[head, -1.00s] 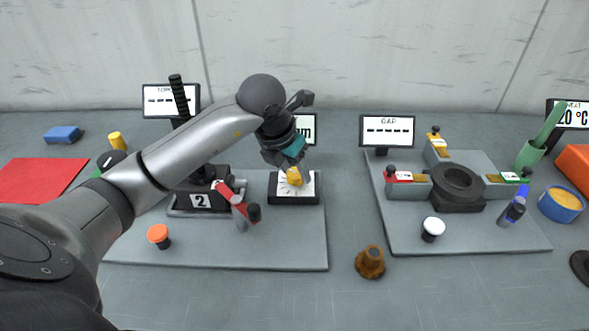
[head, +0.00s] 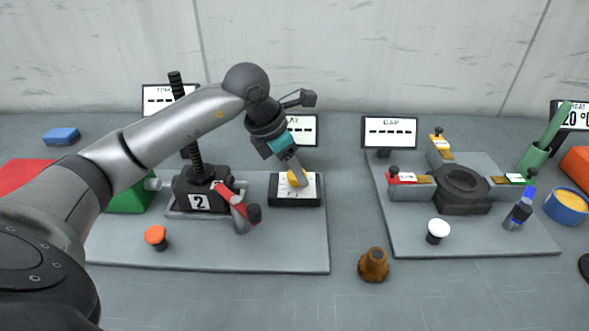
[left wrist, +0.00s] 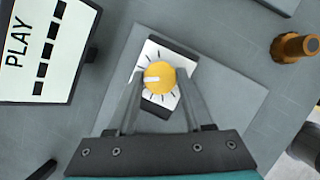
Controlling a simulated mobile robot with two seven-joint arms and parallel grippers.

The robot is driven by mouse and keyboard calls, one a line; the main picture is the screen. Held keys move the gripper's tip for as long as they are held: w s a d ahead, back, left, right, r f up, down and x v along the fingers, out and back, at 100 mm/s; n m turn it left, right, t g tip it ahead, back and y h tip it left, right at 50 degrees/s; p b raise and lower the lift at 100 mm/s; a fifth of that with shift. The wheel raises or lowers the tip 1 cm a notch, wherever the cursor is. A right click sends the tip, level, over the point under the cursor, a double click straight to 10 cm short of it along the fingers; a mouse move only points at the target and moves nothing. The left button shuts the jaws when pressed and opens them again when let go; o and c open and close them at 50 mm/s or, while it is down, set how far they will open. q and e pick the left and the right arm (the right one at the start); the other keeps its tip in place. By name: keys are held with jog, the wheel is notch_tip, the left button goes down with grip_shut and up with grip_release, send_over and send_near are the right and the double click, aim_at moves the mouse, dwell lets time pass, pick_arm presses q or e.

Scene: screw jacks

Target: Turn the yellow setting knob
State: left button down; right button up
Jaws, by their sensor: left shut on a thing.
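The yellow setting knob (left wrist: 159,76) sits on a white dial plate with black tick marks, and a white pointer line crosses its face. In the head view the knob (head: 293,180) is partly hidden behind my left gripper (head: 299,184). The dial plate rests on a black block (head: 295,203). In the left wrist view my left gripper (left wrist: 158,82) has one finger on each side of the knob and is shut on it. In that view the pointer line points to the left. My right gripper is not in view.
A display (head: 302,129) stands behind the dial, partly hidden by my arm. Left of it are a screw jack (head: 203,190) marked 2 with a red-handled crank, and an orange button (head: 155,236). A brown knobbed piece (head: 373,265) stands front right; bare bench surrounds it.

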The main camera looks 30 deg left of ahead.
pick_arm(q)
jog(key=c, duration=0.7)
grip_release()
jog(key=shift+r, duration=0.1)
jog(key=o, duration=0.4)
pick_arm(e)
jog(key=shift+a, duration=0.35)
pick_arm(q)
jog(key=p+v, duration=0.2)
jog(key=v, duration=1.3)
jog(key=shift+s, duration=0.15)
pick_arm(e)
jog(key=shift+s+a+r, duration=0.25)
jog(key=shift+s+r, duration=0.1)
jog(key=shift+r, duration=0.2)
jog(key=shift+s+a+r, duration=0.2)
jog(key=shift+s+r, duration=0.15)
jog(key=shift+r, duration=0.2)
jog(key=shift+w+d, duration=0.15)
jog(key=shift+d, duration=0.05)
